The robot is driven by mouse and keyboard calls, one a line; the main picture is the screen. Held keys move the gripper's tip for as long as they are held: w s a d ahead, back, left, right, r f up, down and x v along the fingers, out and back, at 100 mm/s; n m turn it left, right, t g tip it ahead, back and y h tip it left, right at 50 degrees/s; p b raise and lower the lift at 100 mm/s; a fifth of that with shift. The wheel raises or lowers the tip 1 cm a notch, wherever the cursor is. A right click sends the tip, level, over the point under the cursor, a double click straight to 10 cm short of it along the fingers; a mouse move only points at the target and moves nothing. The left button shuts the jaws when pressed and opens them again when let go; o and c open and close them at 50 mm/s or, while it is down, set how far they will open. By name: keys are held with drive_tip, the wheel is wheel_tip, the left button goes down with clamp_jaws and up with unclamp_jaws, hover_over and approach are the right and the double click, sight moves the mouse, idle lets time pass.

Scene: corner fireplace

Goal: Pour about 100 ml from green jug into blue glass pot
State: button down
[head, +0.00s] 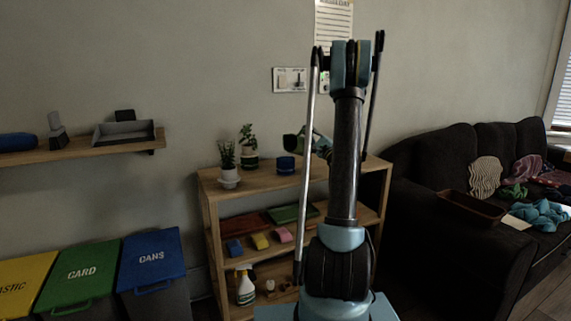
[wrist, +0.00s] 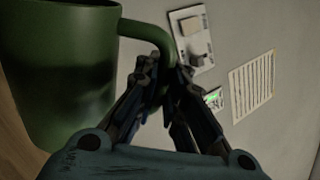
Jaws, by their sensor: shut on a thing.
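The green jug (wrist: 60,85) fills the left of the wrist view. My gripper (wrist: 165,75) is shut on its handle (wrist: 148,32). In the head view the jug (head: 291,143) is small and held in the air above the shelf unit's top, just above the blue glass pot (head: 286,165). My gripper (head: 318,146) is to the jug's right, partly behind my arm. The blue pot stands upright on the top board. It does not show in the wrist view. The jug's inside and any liquid are hidden, and I cannot tell its exact tilt.
Two potted plants, one in a white pot (head: 228,178) and one in a dark banded pot (head: 250,162), stand left of the blue pot. The wooden shelf unit (head: 207,205) holds trays and sponges below. A dark sofa (head: 430,240) is right; bins (head: 152,262) are left.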

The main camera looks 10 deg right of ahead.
drive_tip(key=shift+s+a+r+n+y, duration=0.2)
drive_tip(key=shift+a+r+n+y, duration=0.15)
drive_tip(key=shift+n, duration=0.25)
idle(0.6)
drive_tip(key=shift+d, duration=0.1)
drive_tip(key=f+m+h, duration=0.1)
drive_tip(key=w+d+f+m+h, duration=0.1)
drive_tip(key=m, duration=0.1)
drive_tip(key=shift+w+d+f+m+t+h, duration=0.15)
drive_tip(key=shift+w+d+f+m+h, duration=0.2)
drive_tip(key=shift+m, duration=0.35)
drive_tip(key=shift+d+f+m+t+h, duration=0.15)
drive_tip(key=shift+m+h, duration=0.25)
drive_tip(key=shift+m, duration=0.3)
drive_tip(key=shift+w+d+f+m+h, duration=0.15)
drive_tip(key=shift+f+m+h, duration=0.25)
drive_tip(key=shift+m, duration=0.1)
drive_tip(key=shift+w+d+f+m+h, duration=0.1)
drive_tip(key=shift+w+f+m+h, duration=0.05)
drive_tip(key=shift+f+m+h, duration=0.3)
drive_tip(key=shift+r, duration=0.1)
drive_tip(key=shift+m, duration=0.25)
